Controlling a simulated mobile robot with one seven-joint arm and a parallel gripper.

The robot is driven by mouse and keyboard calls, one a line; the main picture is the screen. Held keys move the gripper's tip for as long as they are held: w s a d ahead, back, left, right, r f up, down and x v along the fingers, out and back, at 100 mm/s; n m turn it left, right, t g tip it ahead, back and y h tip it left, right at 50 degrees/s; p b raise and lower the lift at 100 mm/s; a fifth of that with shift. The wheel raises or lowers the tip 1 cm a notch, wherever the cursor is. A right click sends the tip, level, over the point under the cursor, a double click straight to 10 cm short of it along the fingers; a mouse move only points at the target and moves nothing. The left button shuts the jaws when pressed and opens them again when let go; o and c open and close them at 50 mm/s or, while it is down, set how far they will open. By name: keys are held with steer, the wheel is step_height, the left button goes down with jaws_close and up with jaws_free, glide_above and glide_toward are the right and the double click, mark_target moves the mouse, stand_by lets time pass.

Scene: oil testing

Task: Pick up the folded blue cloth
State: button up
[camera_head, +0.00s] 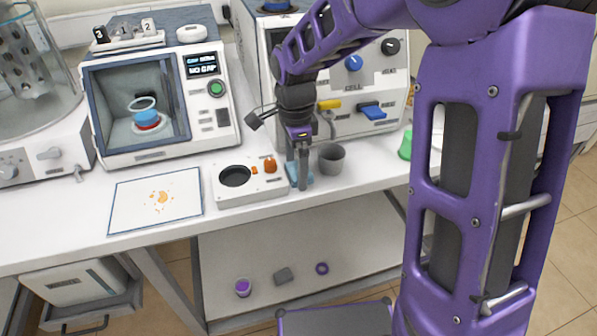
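A small light blue patch, which looks like the folded cloth (293,178), lies on the white bench between the white box with a round dark well and the grey cup. My gripper (303,184) points down right at it, and its fingers cover most of the cloth. Blue shows on either side of the fingers. Whether the fingers are apart or closed on the cloth is too small to tell. The cloth appears to rest at bench level.
The white box (228,193) with an orange knob stands close on the left, and the grey cup (331,159) close on the right. A green cup (405,146) stands farther right. A stained white mat (120,222) lies left. Instruments with knobs (372,122) stand behind.

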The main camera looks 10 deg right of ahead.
mark_target(296, 169)
steer(key=c, duration=1)
steer(key=shift+c, duration=0.2)
steer(key=shift+r, duration=0.15)
step_height(296, 169, up, 18)
steer(key=p, duration=0.3)
steer(key=o, duration=0.8)
steer(key=shift+c, duration=0.2)
steer(key=c, duration=0.7)
steer(key=shift+o, duration=0.2)
